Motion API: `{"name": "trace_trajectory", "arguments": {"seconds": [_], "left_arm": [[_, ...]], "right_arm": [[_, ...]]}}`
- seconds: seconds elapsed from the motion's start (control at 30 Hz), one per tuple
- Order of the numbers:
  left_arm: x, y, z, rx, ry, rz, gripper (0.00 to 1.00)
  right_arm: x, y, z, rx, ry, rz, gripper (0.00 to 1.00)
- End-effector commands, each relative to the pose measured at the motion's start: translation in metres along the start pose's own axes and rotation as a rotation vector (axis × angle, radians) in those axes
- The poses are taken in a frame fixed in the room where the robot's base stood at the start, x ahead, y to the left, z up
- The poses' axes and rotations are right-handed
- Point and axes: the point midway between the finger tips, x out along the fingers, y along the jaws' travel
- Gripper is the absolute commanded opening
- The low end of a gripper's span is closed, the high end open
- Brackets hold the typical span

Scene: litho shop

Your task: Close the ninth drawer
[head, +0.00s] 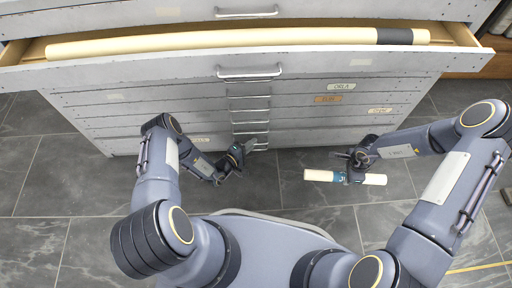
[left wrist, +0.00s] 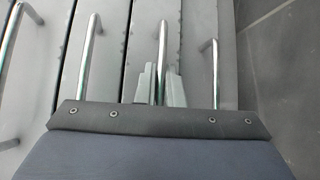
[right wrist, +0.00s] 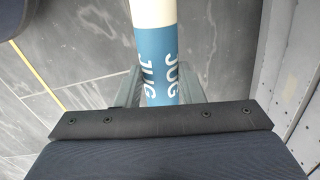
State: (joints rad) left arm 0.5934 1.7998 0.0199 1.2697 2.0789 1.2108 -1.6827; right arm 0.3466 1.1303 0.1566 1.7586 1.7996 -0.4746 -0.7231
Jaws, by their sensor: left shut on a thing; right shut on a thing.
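A grey metal drawer cabinet (head: 180,86) fills the back of the head view. Its drawers are stacked with bar handles in one column. My left gripper (head: 247,150) is low at this column. In the left wrist view its fingers (left wrist: 160,82) are shut around one bar handle (left wrist: 163,42), with one more handle (left wrist: 216,70) to its right. I cannot tell which number this drawer has or how far it stands out. My right gripper (head: 354,165) is shut on a cream roll (head: 318,175) with a blue band lettered "JUG" (right wrist: 157,55), held clear of the cabinet.
An upper drawer (head: 20,76) stands open, with a long cream roll (head: 200,42) with a dark grey band inside. Its handle (head: 250,72) juts out above my arms. Tags (head: 341,87) mark some drawer fronts. Grey tiled floor (head: 310,205) is clear around my arms.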

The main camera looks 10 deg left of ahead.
Motion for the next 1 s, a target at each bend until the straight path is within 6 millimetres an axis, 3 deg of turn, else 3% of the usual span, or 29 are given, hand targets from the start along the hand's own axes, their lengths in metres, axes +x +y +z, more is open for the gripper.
{"name": "trace_trajectory", "arguments": {"seconds": [0.33,0.4,0.53,0.83,1.0], "left_arm": [[0.006,0.003,-0.009,0.004,0.008,0.002,0.00],[0.006,0.003,-0.009,0.004,0.008,0.003,0.15],[0.006,0.003,-0.008,0.004,0.006,0.004,0.29],[0.002,0.006,-0.008,0.004,0.007,0.007,0.29],[-0.024,0.006,-0.007,-0.001,0.008,0.000,0.29]], "right_arm": [[0.003,0.000,0.000,0.000,0.000,0.000,0.12],[0.003,0.000,0.000,0.000,0.000,0.000,0.12],[0.003,0.000,0.000,0.000,0.000,0.000,0.12],[-0.001,0.000,0.000,0.000,0.000,0.000,0.12],[-0.014,-0.001,0.000,0.000,0.000,0.000,0.12]]}}
